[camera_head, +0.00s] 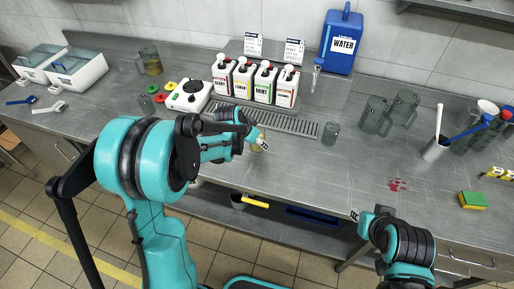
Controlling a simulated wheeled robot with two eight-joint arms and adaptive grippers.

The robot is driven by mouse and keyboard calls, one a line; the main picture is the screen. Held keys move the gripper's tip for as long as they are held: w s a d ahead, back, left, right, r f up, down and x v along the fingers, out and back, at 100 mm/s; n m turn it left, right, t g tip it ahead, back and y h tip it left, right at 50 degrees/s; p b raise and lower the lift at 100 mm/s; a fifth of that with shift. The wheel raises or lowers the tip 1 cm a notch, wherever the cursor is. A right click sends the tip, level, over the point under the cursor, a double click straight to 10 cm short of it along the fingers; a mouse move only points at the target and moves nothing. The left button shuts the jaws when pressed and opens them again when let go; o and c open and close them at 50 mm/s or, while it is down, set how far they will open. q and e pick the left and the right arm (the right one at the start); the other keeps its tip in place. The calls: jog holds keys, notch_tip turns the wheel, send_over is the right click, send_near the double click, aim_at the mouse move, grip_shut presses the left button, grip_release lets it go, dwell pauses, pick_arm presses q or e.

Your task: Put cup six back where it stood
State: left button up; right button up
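My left gripper (262,143) is over the counter in front of the drip grate, beside a small cup (257,148) with a yellowish tint. The gripper and arm partly cover this cup, so I cannot tell whether the fingers hold it. A clear grey cup (330,133) stands upright right of the grate, apart from both grippers. No number is readable on either cup, so I cannot tell which is cup six. My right gripper (357,215) is at the counter's front edge, with no object visible at its tips. Its finger opening is too small to judge.
Four labelled bottles (264,82) stand behind the drip grate (290,123). A blue water container (341,42) is at the back. Glass jugs (374,115) and a utensil holder (435,149) stand right. A red spill (397,185) and sponge (472,200) lie front right.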

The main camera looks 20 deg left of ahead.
aim_at(257, 146)
pick_arm(q)
notch_tip(257, 146, down, 3)
jog(key=shift+w+r+b, duration=0.1)
jog(key=shift+b, duration=0.3)
jog(key=shift+r, duration=0.1)
jog(key=shift+f, duration=0.2)
jog(key=o, duration=1.4)
jog(key=shift+c, duration=0.2)
